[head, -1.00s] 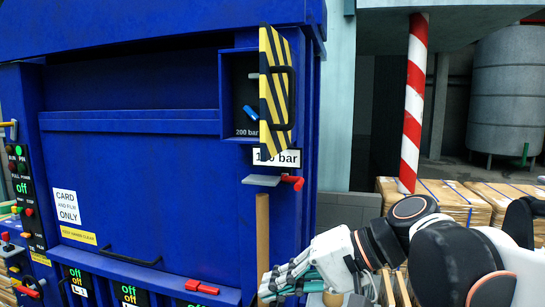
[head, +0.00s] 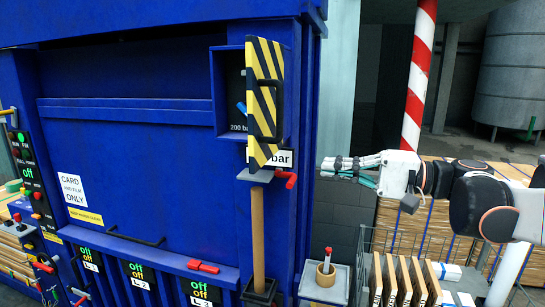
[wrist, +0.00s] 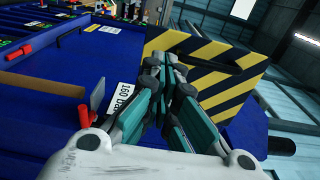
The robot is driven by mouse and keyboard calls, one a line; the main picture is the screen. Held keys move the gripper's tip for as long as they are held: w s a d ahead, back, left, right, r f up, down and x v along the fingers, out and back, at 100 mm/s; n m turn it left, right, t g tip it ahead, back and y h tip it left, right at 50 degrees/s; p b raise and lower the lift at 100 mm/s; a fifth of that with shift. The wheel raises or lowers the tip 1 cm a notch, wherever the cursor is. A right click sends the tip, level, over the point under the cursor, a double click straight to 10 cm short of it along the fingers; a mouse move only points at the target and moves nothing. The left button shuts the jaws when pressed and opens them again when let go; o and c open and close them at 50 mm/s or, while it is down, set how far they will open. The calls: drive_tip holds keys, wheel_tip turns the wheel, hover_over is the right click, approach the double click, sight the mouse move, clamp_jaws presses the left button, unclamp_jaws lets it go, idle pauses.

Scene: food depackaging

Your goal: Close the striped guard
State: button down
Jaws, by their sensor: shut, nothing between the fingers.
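The striped guard (head: 266,105) is a yellow-and-black panel with a black handle, at the upper right of the blue machine. It stands open, swung out from the recess (head: 226,92); a blue lever (head: 241,107) shows inside, partly behind it. My gripper (head: 323,168) is right of the guard and near its lower edge in the head view, apart from it there. In the wrist view my shut, empty fingers (wrist: 163,65) overlap the guard (wrist: 232,85); I cannot tell whether they touch.
Below the guard are a grey ledge with a red handle (head: 286,178) and an upright wooden pole (head: 257,230). A bar label (head: 286,158) is partly hidden behind the guard. A holder with a red-tipped item (head: 326,268) and a wire basket (head: 410,245) stand lower right.

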sight(258, 159)
drive_tip(key=p+x, duration=0.3)
drive_tip(key=x, duration=1)
drive_tip(key=shift+a+r, duration=0.1)
drive_tip(key=shift+a, duration=0.15)
